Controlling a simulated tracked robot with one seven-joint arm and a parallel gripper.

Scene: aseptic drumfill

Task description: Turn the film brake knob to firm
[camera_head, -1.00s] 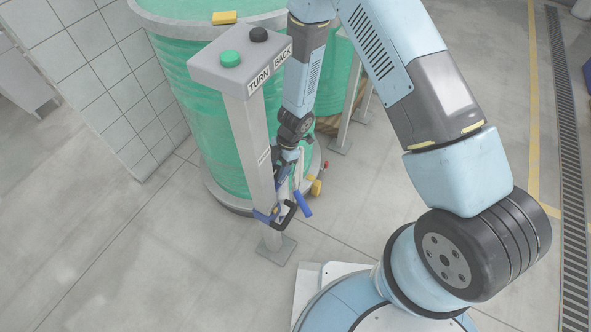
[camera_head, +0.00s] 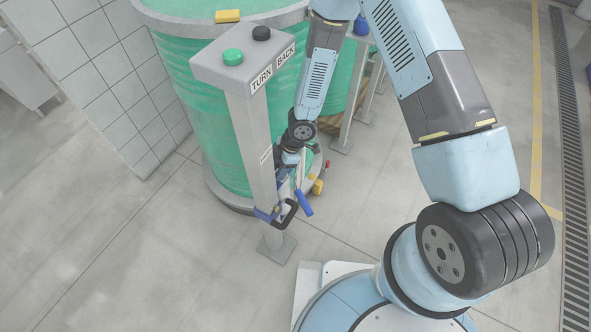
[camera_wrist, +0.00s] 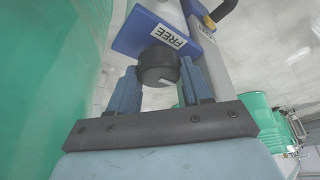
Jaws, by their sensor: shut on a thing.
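The film brake knob (camera_wrist: 158,66) is a dark round knob in the wrist view, under a blue plate (camera_wrist: 150,32) with a white label reading FREE (camera_wrist: 169,35). My gripper (camera_wrist: 160,85) has its two blue fingers on either side of the knob and is shut on it. A small pale mark shows on the knob's lower edge. The word for firm is not visible. In the head view, my gripper (camera_head: 288,178) is low beside the grey post (camera_head: 253,150), and the knob is hidden there.
The post carries a green button (camera_head: 232,56) and a black button (camera_head: 261,33), labelled TURN and BACK. A large green drum (camera_head: 200,100) stands close behind it. A blue handle (camera_head: 303,203) hangs near my gripper. The floor at left is open.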

